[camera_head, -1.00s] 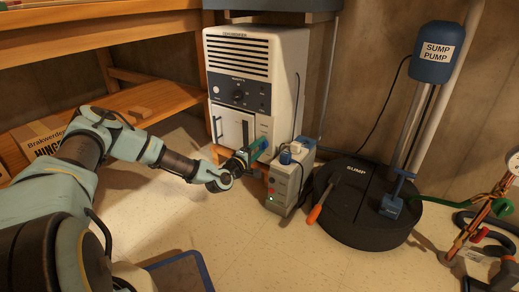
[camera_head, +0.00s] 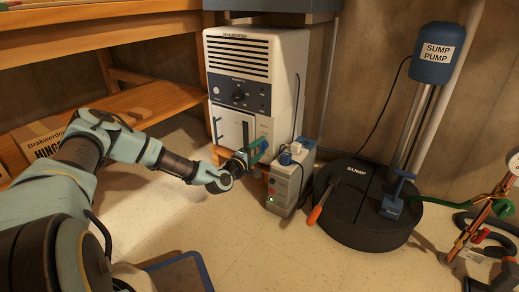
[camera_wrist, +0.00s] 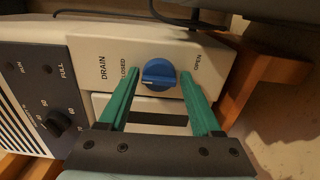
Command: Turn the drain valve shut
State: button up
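The drain valve is a round blue knob (camera_wrist: 159,74) on the beige face of the dehumidifier (camera_head: 256,62). In the wrist view, CLOSED is printed left of the knob and OPEN right of it. A pale line on the knob points toward the left, the CLOSED side. My gripper (camera_head: 260,148) is at the lower front of the dehumidifier. Its two green fingers stand one on each side of the knob, with small gaps showing, so it is open around the knob. In the head view the gripper hides the knob.
A grey box with plugs and a green light (camera_head: 290,181) stands close right of my gripper. A black sump lid (camera_head: 357,205) with an orange-handled tool (camera_head: 320,202) is further right. A wooden shelf (camera_head: 150,103) is behind my arm. Floor in front is mostly clear.

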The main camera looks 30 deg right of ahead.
jog(key=p+v, duration=0.4)
jog(key=v, duration=0.6)
jog(key=shift+s+a, duration=0.2)
jog(key=shift+a, duration=0.15)
jog(key=shift+r+p, duration=0.1)
jog(key=shift+p, duration=0.2)
